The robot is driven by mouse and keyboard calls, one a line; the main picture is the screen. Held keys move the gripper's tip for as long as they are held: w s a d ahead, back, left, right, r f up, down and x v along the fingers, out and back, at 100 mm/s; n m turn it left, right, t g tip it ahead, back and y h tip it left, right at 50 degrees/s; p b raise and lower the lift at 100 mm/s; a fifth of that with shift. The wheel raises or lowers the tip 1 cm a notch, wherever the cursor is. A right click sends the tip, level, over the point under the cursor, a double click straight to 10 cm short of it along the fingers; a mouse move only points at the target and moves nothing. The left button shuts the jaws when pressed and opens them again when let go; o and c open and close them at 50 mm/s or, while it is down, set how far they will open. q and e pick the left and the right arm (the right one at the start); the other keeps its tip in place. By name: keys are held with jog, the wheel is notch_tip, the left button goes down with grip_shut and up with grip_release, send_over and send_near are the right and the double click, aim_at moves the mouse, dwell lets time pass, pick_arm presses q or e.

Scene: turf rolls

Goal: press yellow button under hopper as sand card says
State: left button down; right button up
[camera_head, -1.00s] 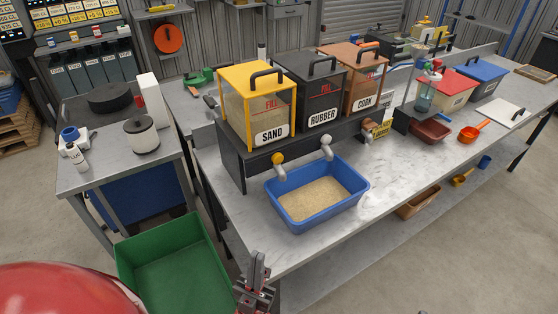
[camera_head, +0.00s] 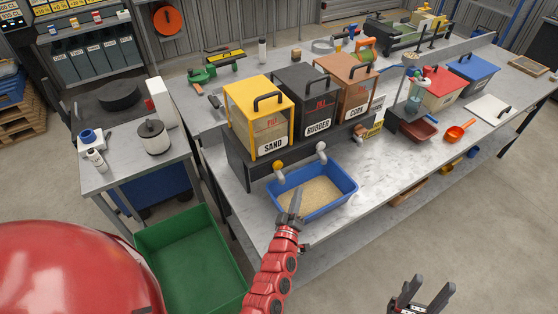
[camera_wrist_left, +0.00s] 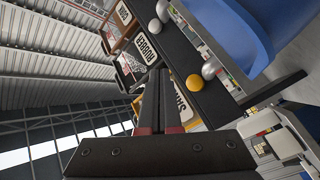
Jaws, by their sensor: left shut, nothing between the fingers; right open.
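The sand hopper (camera_head: 258,118) has a yellow frame and a SAND label. A round yellow button (camera_head: 279,167) sits below it on the dark stand, above a grey spout; it also shows in the left wrist view (camera_wrist_left: 194,82). My left gripper (camera_head: 296,192) is shut and empty over the left end of the blue tray, just below and right of the button in the picture, apart from it. Its closed fingers show in the wrist view (camera_wrist_left: 154,100). My right gripper (camera_head: 416,293) is open and empty at the bottom right. I cannot make out a sand card.
A blue tray (camera_head: 345,203) holding sand stands in front of the hoppers. The rubber hopper (camera_head: 310,105) and cork hopper (camera_head: 347,88) stand right of the sand one. A yellow sign (camera_head: 372,131) is too small to read. A green bin (camera_head: 190,255) stands below left.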

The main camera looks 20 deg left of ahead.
aim_at(281, 180)
dwell(0.3)
pick_arm(q)
jog(key=w+a+b, duration=0.3)
jog(key=w+a, duration=0.2)
jog(key=a, duration=0.2)
jog(key=shift+w, duration=0.2)
dwell(2.0)
jog(key=shift+w+a+b, duration=0.25)
jog(key=shift+a+b, duration=0.1)
jog(key=shift+b, duration=0.1)
